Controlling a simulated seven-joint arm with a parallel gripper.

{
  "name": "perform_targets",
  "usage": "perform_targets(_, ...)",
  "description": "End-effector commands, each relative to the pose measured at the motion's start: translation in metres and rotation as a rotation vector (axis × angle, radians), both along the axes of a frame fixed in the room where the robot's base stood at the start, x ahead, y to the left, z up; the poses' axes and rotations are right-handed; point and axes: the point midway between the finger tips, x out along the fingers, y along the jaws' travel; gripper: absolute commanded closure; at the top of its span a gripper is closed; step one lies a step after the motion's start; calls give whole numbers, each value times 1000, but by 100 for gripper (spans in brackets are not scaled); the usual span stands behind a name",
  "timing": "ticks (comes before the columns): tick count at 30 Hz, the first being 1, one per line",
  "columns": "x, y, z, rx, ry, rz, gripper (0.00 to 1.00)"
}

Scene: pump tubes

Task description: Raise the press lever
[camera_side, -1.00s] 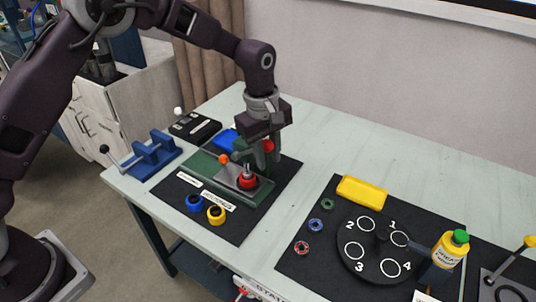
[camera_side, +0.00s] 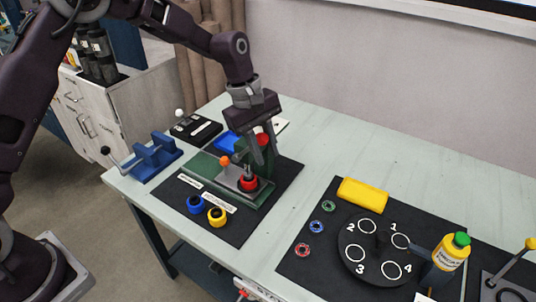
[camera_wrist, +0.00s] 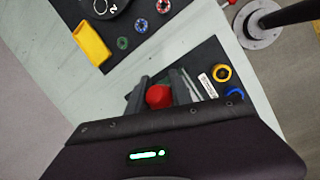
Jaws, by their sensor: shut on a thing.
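The green press (camera_side: 205,165) stands on a black mat on the bench. Its lever ends in a red knob (camera_side: 262,139), high at the back of the press. My gripper (camera_side: 264,155) points down over the press, its two fingers shut on the red knob. In the wrist view the red knob (camera_wrist: 158,97) sits between the fingers of my gripper (camera_wrist: 159,88). My fingers hide most of the lever's arm. A red ring-shaped part (camera_side: 248,183) with a grey top sits on the press plate, below my gripper.
An orange knob (camera_side: 225,160) stands close left of my fingers. Blue (camera_side: 195,204) and yellow (camera_side: 216,216) ring parts lie in front. A blue fixture (camera_side: 152,157) stands left. A numbered dial (camera_side: 378,250), yellow block (camera_side: 363,195) and bottle (camera_side: 451,252) are at right.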

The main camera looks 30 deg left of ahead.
Motion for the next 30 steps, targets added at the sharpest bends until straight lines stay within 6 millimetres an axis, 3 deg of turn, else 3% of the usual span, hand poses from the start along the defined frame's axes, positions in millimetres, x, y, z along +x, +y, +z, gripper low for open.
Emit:
perform_targets(15,1,39,32,-476,-2,7,100)
perform_targets(30,1,66,41,-761,-3,3,100)
